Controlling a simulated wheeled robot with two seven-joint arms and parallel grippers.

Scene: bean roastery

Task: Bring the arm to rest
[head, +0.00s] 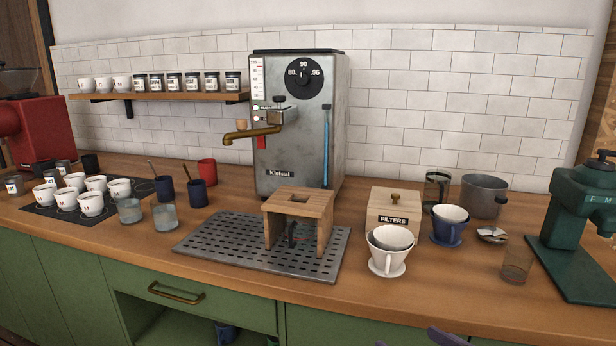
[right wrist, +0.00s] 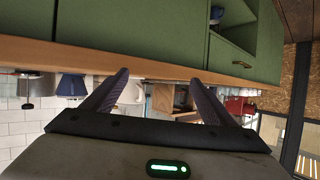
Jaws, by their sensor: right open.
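My right gripper (right wrist: 159,78) is open in the right wrist view, with its two dark fingers apart and nothing between them. That view is upside down, and the fingers point toward the counter edge and green cabinet front. In the head view only the tips of my right gripper (head: 414,342) show at the bottom edge, in front of the counter. My left gripper is in neither view.
The wooden counter (head: 480,285) holds a white dripper (head: 389,262), a filters box (head: 393,212), a drip tray (head: 205,240) with a wooden stand (head: 299,205), a steel machine (head: 297,150), and a green grinder (head: 580,215). Cups and glasses crowd the left.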

